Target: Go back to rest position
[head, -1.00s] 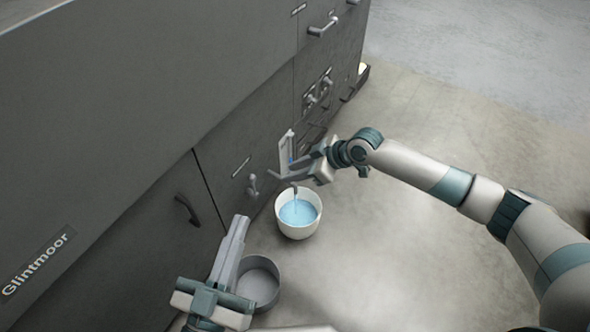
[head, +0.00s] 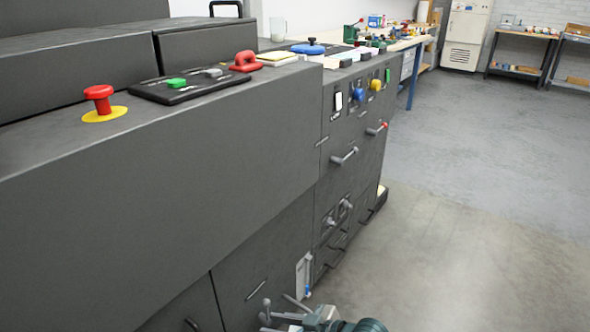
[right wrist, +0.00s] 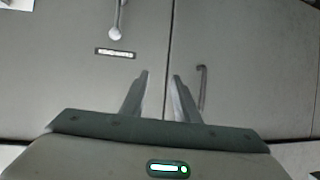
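My right gripper (head: 282,309) shows at the bottom edge of the head view, low beside the front of the dark grey machine (head: 190,180). In the right wrist view its two fingers (right wrist: 161,75) stand apart with nothing between them, facing grey door panels (right wrist: 60,60). My left gripper is not in view.
A lever (right wrist: 117,20), a label plate (right wrist: 115,53) and a bar handle (right wrist: 202,88) are on the panels. A pale bracket (head: 303,275) is on the machine front near my right gripper. A red button (head: 98,97) is on top. Open floor (head: 470,240) lies right.

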